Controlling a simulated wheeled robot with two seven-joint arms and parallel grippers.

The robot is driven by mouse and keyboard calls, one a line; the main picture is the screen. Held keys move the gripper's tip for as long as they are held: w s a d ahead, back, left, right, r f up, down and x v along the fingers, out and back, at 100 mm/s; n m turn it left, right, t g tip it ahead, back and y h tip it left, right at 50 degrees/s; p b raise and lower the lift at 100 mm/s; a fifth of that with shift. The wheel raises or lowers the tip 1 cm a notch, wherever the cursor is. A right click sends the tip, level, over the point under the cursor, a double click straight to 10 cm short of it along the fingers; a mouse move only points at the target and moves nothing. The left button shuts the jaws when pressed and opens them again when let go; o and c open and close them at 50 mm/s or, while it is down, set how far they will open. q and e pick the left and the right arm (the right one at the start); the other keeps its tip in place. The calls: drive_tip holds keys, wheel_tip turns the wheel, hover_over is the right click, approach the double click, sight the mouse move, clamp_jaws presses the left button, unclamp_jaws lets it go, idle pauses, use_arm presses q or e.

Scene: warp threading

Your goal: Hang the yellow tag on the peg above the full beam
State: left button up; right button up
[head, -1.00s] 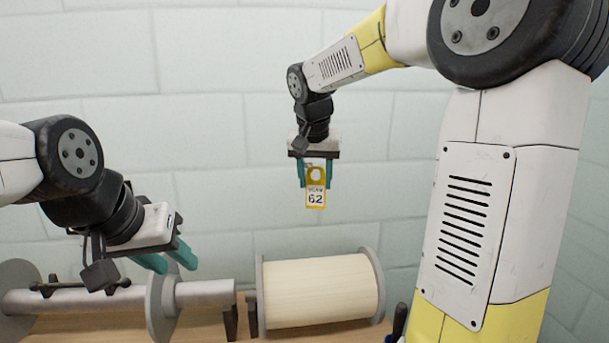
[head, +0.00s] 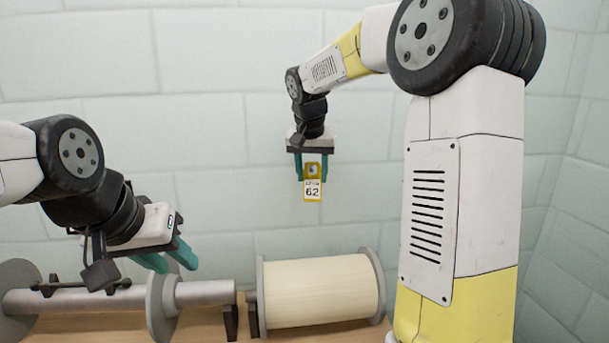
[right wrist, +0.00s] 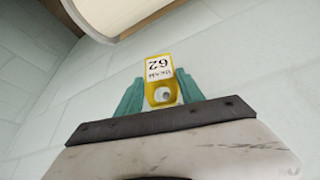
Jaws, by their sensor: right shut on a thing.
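The yellow tag (head: 312,189), marked 62, hangs upright between the teal fingers of my right gripper (head: 313,175), which is shut on it in front of the wall. In the right wrist view the tag (right wrist: 158,69) shows a round grey-white end inside its hole, probably the peg (right wrist: 161,95). I cannot tell whether the peg passes through the hole or lies behind it. The full beam (head: 318,290), wound with cream yarn, lies below the tag. My left gripper (head: 170,262) is open and empty at the left, above the bare beam.
The bare metal beam (head: 205,293) with grey flanges lies on the wooden table (head: 190,330) at the left. A dark bracket (head: 230,322) stands between the beams. My right arm covers the right part of the head view. The wall around the tag is clear.

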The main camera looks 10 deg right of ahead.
sight(310, 168)
drive_tip(key=shift+w+f, duration=0.1)
drive_tip(key=shift+w, duration=1.5)
drive_tip(key=shift+w+f, duration=0.55)
drive_tip(key=shift+w, duration=0.05)
drive_tip(key=o, duration=1.4)
